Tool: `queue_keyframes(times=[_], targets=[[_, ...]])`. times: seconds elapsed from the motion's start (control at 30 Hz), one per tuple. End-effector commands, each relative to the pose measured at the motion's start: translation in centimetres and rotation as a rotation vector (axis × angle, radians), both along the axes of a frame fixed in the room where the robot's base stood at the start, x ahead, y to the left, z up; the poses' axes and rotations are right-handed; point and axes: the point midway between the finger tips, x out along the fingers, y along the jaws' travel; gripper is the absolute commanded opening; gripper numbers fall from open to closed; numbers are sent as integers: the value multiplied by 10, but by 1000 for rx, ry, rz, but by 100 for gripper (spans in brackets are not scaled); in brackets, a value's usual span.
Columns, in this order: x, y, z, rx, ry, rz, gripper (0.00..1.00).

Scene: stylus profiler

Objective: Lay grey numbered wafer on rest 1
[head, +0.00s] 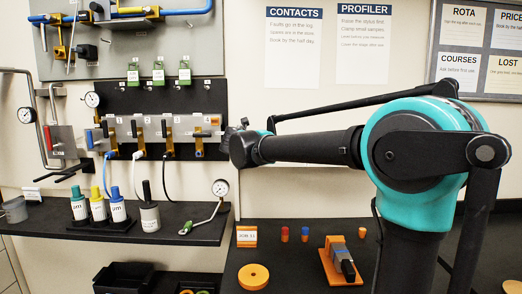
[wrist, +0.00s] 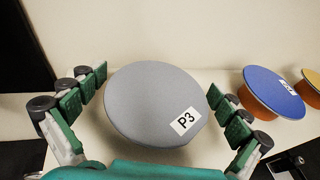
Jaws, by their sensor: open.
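The grey wafer (wrist: 150,92) is a round flat disc with a white label reading P3. In the wrist view it lies between the fingers of my gripper (wrist: 157,88). The gripper is open, with green-padded fingers on the left and right sides of the disc; I cannot tell whether either one touches it. What bears the wafer is hidden beneath it. In the head view I cannot make out my gripper or the wafer. I cannot identify rest 1 in either view.
A blue disc (wrist: 272,90) on an orange support and a yellow disc (wrist: 314,78) stand right of the wafer. In the head view, an orange ring (head: 253,277) and an orange-based device (head: 340,262) lie on the dark bench. Bottles (head: 149,214) stand on the left shelf.

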Motion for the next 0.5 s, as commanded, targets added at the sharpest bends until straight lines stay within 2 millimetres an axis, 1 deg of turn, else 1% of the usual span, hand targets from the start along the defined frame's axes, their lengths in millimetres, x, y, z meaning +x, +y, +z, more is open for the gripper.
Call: queue_keyframes(times=[0.2, 0.5], targets=[[-19, 6, 6, 0, 0, 1, 100], [-41, 13, 13, 1, 0, 2, 100]])
